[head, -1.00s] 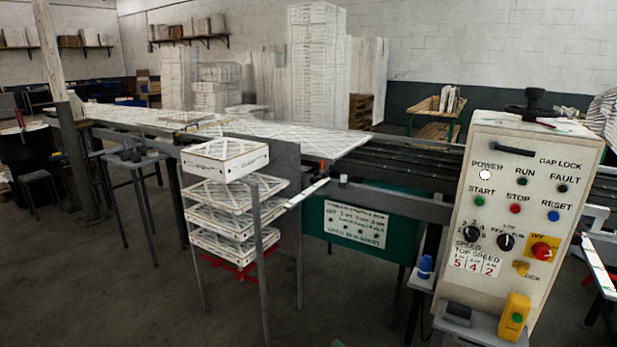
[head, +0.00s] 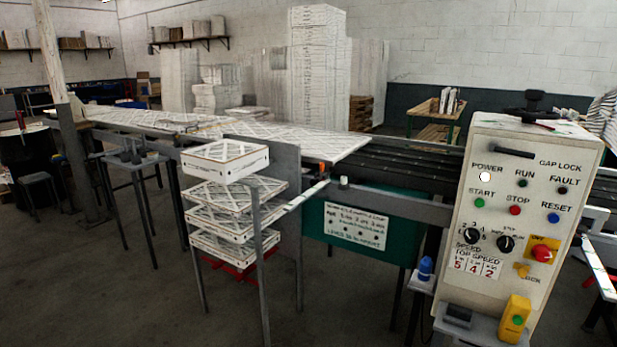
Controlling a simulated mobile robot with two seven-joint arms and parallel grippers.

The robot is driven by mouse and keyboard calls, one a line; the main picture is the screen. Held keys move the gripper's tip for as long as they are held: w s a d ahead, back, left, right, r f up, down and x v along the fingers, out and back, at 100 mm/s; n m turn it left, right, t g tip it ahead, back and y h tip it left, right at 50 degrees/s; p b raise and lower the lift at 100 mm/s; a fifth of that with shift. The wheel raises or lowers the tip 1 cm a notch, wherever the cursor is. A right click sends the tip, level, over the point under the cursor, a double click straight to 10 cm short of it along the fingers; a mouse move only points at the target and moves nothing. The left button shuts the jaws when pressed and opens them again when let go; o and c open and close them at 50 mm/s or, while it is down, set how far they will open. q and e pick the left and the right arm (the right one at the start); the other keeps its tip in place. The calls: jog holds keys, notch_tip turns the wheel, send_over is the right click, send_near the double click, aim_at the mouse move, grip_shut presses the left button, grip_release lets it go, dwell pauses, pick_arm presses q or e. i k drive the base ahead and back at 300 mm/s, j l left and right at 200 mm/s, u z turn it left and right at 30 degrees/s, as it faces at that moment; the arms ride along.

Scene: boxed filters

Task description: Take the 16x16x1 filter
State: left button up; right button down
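Several white-framed filters with crossed lattice faces are stacked on a grey metal rack left of centre. The top filter (head: 225,161) is thicker and sits at the top of the rack. Thinner filters lie below it, one at the upper level (head: 236,194), one in the middle (head: 222,222) and one at the bottom (head: 233,246). The printing on their edges is too small to read, so I cannot tell which is 16x16x1. Neither of my grippers is in view.
A conveyor (head: 425,165) runs behind the rack, with filter sheets (head: 290,136) on it. A control panel (head: 525,220) stands at the right. A green sign board (head: 318,222) hangs below the conveyor. A stool (head: 40,180) stands far left. The floor (head: 90,290) at front left is clear.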

aim_at(233, 199)
jog(key=i+j+z, duration=0.2)
jog(key=i+j, duration=1.05)
jog(key=i+j+z, duration=0.15)
jog(key=i+j, duration=1.15)
jog(key=j, duration=0.1)
